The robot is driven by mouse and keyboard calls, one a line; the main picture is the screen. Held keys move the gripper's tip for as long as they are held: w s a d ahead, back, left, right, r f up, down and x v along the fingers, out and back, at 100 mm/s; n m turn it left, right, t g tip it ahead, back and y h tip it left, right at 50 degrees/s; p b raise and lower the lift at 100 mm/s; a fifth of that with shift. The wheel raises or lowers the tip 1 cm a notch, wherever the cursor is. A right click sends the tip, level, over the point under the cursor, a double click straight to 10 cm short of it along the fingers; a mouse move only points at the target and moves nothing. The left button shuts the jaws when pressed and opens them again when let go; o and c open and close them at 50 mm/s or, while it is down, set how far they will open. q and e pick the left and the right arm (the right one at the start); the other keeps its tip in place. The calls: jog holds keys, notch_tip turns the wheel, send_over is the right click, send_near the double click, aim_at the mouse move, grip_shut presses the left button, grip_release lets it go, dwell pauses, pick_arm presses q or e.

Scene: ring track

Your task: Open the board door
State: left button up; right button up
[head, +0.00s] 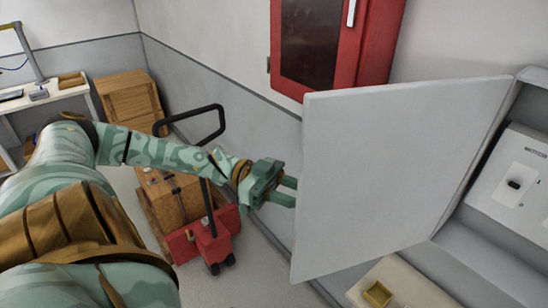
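The board door (390,165) is a flat light-grey panel in the middle right. It stands swung out at an angle from the grey board box (455,225), whose interior shows at the right. Inside is a pale panel (518,170) with a dark switch. My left gripper (290,191) is at the door's left edge. Its two green fingers show a gap between them, with nothing visible in it. The fingertips meet the door edge in the picture; I cannot tell whether they touch it or pass behind it. My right gripper is out of view.
A red wall cabinet (335,45) hangs behind the door. A red cart with a black handle (208,235) and a wooden crate (170,200) stand below my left arm. Wooden boxes (130,98) and a desk (45,98) are at the back left.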

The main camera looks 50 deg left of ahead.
pick_arm(q)
jog(key=b+v, duration=0.2)
jog(key=v, duration=1.2)
jog(key=shift+w+a+b, duration=0.2)
jog(key=shift+w+b, duration=0.15)
jog(key=shift+w, duration=0.05)
